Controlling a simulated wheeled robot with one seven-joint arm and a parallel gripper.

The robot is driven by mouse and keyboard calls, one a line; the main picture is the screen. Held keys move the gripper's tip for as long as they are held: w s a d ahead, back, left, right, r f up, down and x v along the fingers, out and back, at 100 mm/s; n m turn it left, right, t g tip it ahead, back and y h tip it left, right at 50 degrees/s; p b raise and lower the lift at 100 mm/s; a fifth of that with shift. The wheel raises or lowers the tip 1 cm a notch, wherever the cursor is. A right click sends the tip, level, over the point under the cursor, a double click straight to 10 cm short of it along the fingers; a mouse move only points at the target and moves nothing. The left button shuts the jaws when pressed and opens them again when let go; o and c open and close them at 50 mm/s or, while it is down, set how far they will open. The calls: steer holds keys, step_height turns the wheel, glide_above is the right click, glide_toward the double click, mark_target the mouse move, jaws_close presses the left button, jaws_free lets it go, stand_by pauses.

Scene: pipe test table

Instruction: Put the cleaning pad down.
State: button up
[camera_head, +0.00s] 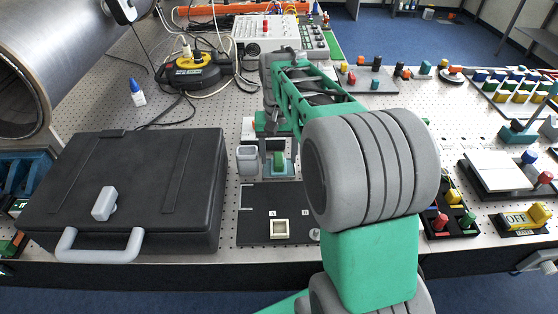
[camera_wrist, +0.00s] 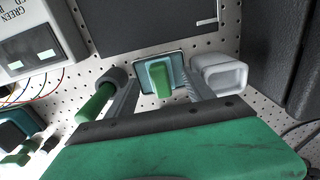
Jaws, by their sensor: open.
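The cleaning pad, a teal block with a green handle, shows in the wrist view (camera_wrist: 161,80) and in the head view (camera_head: 279,160). It rests flat on a small grey, light-rimmed holder (camera_wrist: 178,56) on the perforated table. My gripper (camera_wrist: 158,86) is open, with one grey finger on each side of the pad. The fingers look apart from the handle, with gaps on both sides. In the head view my arm hides part of the gripper, which is just behind the pad (camera_head: 278,142).
A grey rectangular cup (camera_head: 248,159) stands close left of the pad in the head view. A green-handled tool (camera_wrist: 96,102) stands on the pad's other side. A dark board (camera_head: 262,204) lies in front. A large black case (camera_head: 130,185) fills the left.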

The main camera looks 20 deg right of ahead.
mark_target(279, 160)
step_height(279, 160, up, 9)
steer(key=s+a+f+n+t, duration=0.1)
steer(key=s+a+f, duration=0.2)
steer(key=s, duration=0.1)
steer(key=s+a+f+n+t, duration=0.1)
steer(key=s+a+f+n, duration=0.1)
steer(key=s+a+f, duration=0.1)
steer(key=s+a+f+n+t, duration=0.1)
steer(key=s+a+f, duration=0.2)
steer(key=s, duration=0.3)
steer(key=shift+s+a+n, duration=0.1)
steer(key=shift+a+n, duration=0.2)
steer(key=shift+a, duration=0.05)
steer(key=shift+s+f, duration=0.2)
steer(key=shift+f, duration=0.25)
steer(key=shift+r, duration=0.1)
